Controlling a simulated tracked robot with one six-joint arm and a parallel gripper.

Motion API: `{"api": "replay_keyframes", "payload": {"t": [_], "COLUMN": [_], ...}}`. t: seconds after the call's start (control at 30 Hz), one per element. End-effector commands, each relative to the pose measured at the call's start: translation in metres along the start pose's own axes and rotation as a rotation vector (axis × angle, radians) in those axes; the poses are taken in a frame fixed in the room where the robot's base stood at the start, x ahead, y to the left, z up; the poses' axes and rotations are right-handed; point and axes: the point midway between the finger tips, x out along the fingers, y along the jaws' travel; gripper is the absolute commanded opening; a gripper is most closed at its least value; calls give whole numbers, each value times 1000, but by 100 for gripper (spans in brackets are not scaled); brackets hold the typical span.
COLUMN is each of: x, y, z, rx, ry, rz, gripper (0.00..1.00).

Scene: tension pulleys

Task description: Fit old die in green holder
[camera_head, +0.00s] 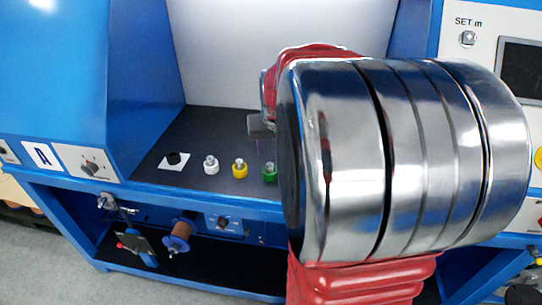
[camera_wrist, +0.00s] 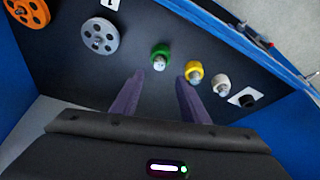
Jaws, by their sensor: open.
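In the head view a green holder (camera_head: 269,173) with a metal top stands on the dark shelf, partly hidden by my arm. It also shows in the wrist view (camera_wrist: 160,56). A small dark cylinder (camera_head: 173,157), seemingly the old die, sits on a white square at the left end of the row. In the wrist view it is at the right (camera_wrist: 247,100). My gripper (camera_wrist: 160,77) is open, with nothing between its two purple fingers. The green holder appears just beyond the fingertips, near the middle of the gap; the height between them is unclear.
A yellow holder (camera_wrist: 194,71) and a white holder (camera_wrist: 221,86) stand between the green holder and the dark cylinder. A grey wheel (camera_wrist: 100,36) and an orange wheel (camera_wrist: 27,12) lie at the left in the wrist view. Blue walls and a front edge bound the shelf.

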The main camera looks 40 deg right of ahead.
Motion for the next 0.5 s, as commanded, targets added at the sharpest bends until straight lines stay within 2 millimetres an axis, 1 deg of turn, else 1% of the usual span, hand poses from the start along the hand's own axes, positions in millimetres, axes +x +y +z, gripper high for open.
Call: {"api": "replay_keyframes", "payload": {"t": [0.03, 0.2, 0.33, 0.5], "x": [-9, -30, -37, -38], "y": [0, 0, 0, 0], "z": [-1, 0, 0, 1], "rx": [0, 0, 0, 0], "ry": [4, 2, 0, -1], "rz": [0, 0, 0, 0], "gripper": [41, 41, 41, 41]}}
